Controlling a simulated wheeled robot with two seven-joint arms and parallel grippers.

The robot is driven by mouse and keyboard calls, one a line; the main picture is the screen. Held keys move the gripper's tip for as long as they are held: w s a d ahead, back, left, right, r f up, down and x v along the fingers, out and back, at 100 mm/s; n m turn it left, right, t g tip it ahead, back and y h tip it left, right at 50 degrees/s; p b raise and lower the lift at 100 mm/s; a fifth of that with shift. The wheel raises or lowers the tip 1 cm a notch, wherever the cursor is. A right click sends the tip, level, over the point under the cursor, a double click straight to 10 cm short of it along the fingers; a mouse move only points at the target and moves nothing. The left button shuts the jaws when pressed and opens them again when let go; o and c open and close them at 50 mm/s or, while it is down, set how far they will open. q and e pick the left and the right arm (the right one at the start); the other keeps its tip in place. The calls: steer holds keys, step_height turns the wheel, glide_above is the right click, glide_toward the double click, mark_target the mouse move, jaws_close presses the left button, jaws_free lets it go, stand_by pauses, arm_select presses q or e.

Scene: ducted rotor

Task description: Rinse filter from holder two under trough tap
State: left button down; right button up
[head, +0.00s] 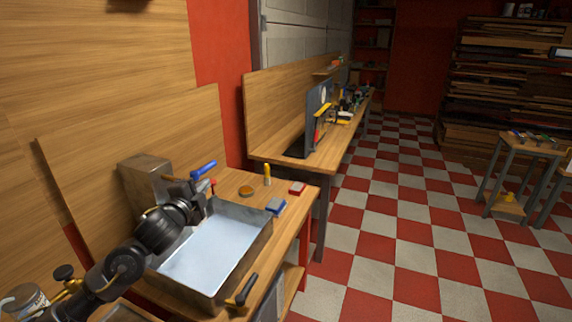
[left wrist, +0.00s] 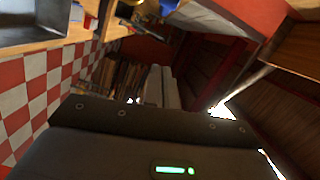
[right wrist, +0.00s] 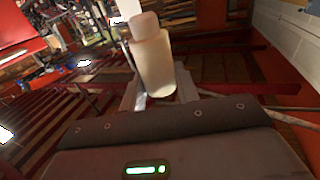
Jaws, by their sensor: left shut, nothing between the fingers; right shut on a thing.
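A metal trough (head: 262,245) with a pale, water-like surface inside stands on the wooden bench. A blue lever (head: 204,169) shows at its back, beside a grey metal block (head: 145,180). My left gripper (head: 198,190) is close to the blue lever, over the trough's back left edge; I cannot tell if they touch. In the left wrist view its fingers (left wrist: 160,88) are shut and empty. My right gripper (right wrist: 160,98) is shut on a pale, translucent bottle-shaped thing (right wrist: 153,62) with a narrower top. I cannot tell if this is the filter. Holder two cannot be made out.
A yellow-topped bottle (head: 267,174), an orange-brown disc (head: 246,190), a blue block (head: 276,207) and a red block (head: 297,188) stand behind the trough. A jar (head: 25,300) is at lower left. The checkered floor is clear.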

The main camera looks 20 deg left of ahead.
arm_select(q)
steer(key=b, duration=0.1)
glide_toward(215, 163)
steer(key=w+d, duration=0.4)
steer(key=w, duration=0.1)
arm_select(e)
steer(key=shift+w+f, duration=0.25)
steer(key=shift+f, duration=0.45)
steer(key=shift+w, duration=0.1)
steer(key=shift+s, duration=0.2)
arm_select(q)
steer(key=a, duration=0.4)
steer(key=shift+w+f, duration=0.15)
arm_select(e)
steer(key=shift+w, duration=0.1)
steer(key=shift+f, duration=0.1)
arm_select(q)
steer(key=shift+a+f, duration=0.1)
steer(key=shift+a, duration=0.55)
steer(key=shift+d, duration=0.15)
arm_select(e)
steer(key=shift+d, duration=0.1)
arm_select(q)
steer(key=shift+w, duration=0.1)
arm_select(e)
steer(key=shift+f, duration=0.1)
